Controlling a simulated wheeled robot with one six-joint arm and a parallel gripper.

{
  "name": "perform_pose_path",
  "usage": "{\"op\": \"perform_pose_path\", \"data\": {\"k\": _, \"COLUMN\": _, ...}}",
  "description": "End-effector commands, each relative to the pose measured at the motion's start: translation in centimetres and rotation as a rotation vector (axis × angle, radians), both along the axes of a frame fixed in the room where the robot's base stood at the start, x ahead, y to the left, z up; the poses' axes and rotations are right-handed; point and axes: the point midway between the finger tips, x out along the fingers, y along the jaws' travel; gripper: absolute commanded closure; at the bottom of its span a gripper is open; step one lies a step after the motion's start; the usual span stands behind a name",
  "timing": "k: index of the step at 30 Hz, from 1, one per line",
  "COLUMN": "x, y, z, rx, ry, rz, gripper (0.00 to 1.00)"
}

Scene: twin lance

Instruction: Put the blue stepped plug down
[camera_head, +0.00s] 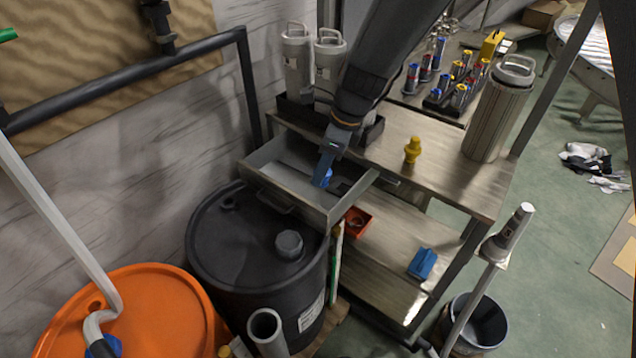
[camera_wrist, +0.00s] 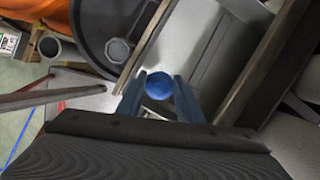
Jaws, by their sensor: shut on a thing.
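The blue stepped plug (camera_wrist: 159,86) is between the two fingers of my gripper (camera_wrist: 158,92) in the wrist view, seen end-on as a round blue disc. In the head view my gripper (camera_head: 323,172) points down over the open drawer (camera_head: 290,192), and a bit of the blue plug (camera_head: 328,178) shows beside the fingers. The fingers are shut on it. Most of the plug is hidden by the fingers, and I cannot tell whether it touches the drawer floor.
A black drum (camera_head: 235,235) stands below and left of the drawer. A yellow stepped piece (camera_head: 412,150) and a ribbed canister (camera_head: 497,112) stand on the bench top. A red bin (camera_head: 356,222) and a blue block (camera_head: 422,263) are on the lower shelf.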

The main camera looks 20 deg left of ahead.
Motion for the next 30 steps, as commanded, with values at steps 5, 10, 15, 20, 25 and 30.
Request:
{"op": "perform_pose_path", "data": {"k": 5, "x": -0.1, "y": -0.1, "z": -2.8, "rx": -0.001, "ry": 0.003, "rz": 0.000, "gripper": 0.88}}
{"op": "perform_pose_path", "data": {"k": 10, "x": 0.0, "y": -0.1, "z": -4.0, "rx": 0.000, "ry": 0.002, "rz": 0.001, "gripper": 0.88}}
{"op": "perform_pose_path", "data": {"k": 15, "x": 0.0, "y": -0.1, "z": -6.0, "rx": -0.001, "ry": 0.003, "rz": 0.000, "gripper": 0.88}}
{"op": "perform_pose_path", "data": {"k": 20, "x": 0.0, "y": -0.1, "z": -7.8, "rx": -0.001, "ry": 0.001, "rz": 0.001, "gripper": 0.88}}
{"op": "perform_pose_path", "data": {"k": 25, "x": 0.0, "y": -0.1, "z": -7.8, "rx": 0.000, "ry": -0.001, "rz": 0.002, "gripper": 0.88}}
{"op": "perform_pose_path", "data": {"k": 30, "x": 0.0, "y": -0.1, "z": -8.1, "rx": 0.000, "ry": 0.001, "rz": 0.001, "gripper": 0.88}}
